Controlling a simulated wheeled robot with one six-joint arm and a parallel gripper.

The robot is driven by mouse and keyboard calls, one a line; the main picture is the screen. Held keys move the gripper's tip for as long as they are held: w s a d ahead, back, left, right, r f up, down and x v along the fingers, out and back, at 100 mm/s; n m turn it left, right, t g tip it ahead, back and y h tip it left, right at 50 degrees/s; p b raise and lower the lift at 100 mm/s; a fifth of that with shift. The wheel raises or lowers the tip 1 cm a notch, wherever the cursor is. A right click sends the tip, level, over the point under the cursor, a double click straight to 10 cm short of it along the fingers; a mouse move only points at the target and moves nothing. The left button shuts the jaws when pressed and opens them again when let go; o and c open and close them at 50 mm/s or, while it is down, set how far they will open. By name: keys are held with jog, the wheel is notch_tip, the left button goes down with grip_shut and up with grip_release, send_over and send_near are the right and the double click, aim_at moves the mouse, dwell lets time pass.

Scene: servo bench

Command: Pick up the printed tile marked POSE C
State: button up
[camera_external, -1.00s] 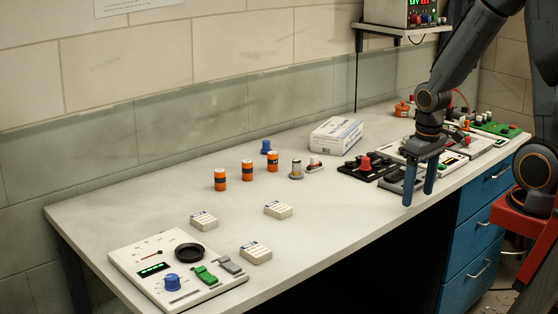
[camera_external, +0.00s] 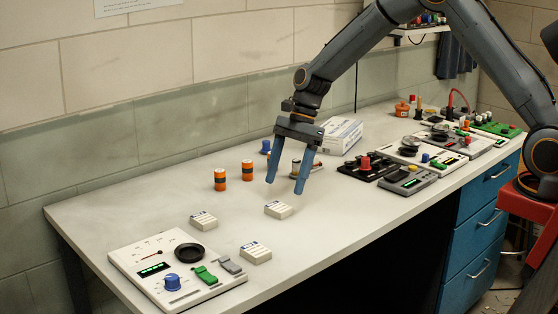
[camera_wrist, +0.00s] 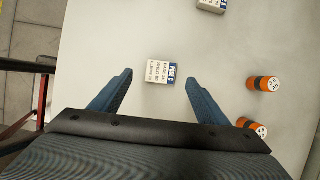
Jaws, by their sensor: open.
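The tile whose label appears to read POSE C (camera_wrist: 162,72) is a small white block with a blue band and printed lines. In the wrist view it lies on the bench between the open fingertips of my gripper (camera_wrist: 160,78), apart from both. In the external view this tile (camera_external: 278,209) is the one nearest my gripper (camera_external: 285,188), whose two blue fingers point down above the bench just behind it. My gripper holds nothing. Two similar tiles, one at the left (camera_external: 203,221) and one nearer the front (camera_external: 256,253), have labels too small to read there.
Orange cylinders (camera_external: 220,180) stand behind the tiles, with more small parts partly hidden by my gripper. A panel with a blue knob (camera_external: 172,282) lies at the front left. A white box (camera_external: 342,134) and several devices stand to the right. Bench around the near tile is clear.

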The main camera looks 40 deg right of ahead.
aim_at(278, 206)
jog(key=shift+w+d+p+x, duration=0.15)
jog(key=shift+p+x, duration=0.45)
jog(key=shift+x, duration=0.95)
jog(key=shift+w+d+p+x, duration=0.15)
jog(key=shift+p+x, duration=0.4)
jog(key=shift+x, duration=1)
jog(key=shift+s+f, duration=0.1)
jog(key=shift+f, duration=0.05)
jog(key=c, duration=1.1)
